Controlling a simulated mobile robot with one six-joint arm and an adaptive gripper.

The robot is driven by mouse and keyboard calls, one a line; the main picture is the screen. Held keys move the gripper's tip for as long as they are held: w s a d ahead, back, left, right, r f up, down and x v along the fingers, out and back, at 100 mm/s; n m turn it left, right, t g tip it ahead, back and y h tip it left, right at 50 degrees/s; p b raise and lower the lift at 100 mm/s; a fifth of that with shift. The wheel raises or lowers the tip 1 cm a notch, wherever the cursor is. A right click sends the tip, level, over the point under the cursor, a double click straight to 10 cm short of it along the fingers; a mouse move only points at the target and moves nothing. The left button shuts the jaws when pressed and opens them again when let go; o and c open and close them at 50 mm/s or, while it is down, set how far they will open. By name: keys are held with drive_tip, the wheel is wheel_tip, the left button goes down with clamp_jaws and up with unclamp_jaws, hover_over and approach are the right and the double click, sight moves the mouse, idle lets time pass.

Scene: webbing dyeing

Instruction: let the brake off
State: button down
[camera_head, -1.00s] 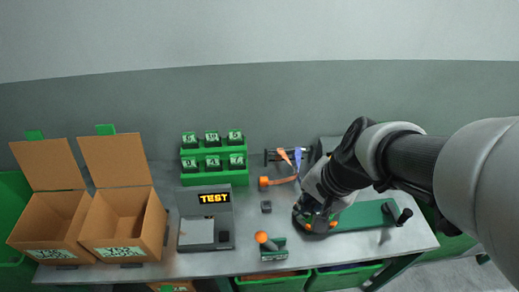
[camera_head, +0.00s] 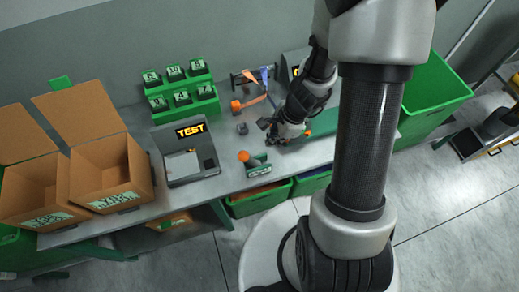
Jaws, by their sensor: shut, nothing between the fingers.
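A small lever with an orange ball knob (camera_head: 244,156) stands on a green base (camera_head: 258,168) with a pale label, at the front edge of the bench; I cannot tell for sure that it is the brake. My gripper (camera_head: 270,130) is low over the bench, just behind and to the right of that lever, apart from the knob. It is shut with nothing seen in it. The green plate (camera_head: 325,122) behind my gripper is partly hidden by my arm.
A scale reading TEST (camera_head: 187,153) stands left of the lever, with open cardboard boxes (camera_head: 105,170) farther left. A green rack of numbered cards (camera_head: 180,90), orange and blue webbing (camera_head: 263,77) and a small dark block (camera_head: 242,129) lie behind. A green bin (camera_head: 435,85) is at right.

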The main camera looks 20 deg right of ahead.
sight(250, 158)
drive_tip(key=w+a+f+b, duration=0.1)
drive_tip(key=a+f+b, duration=0.2)
drive_tip(key=f, duration=0.3)
drive_tip(key=shift+w+a, duration=0.15)
drive_tip(key=shift+a, duration=0.5)
drive_tip(key=shift+a+f+b, duration=0.25)
drive_tip(key=shift+a+b, duration=0.45)
drive_tip(key=shift+a, duration=0.45)
drive_tip(key=shift+r, duration=0.1)
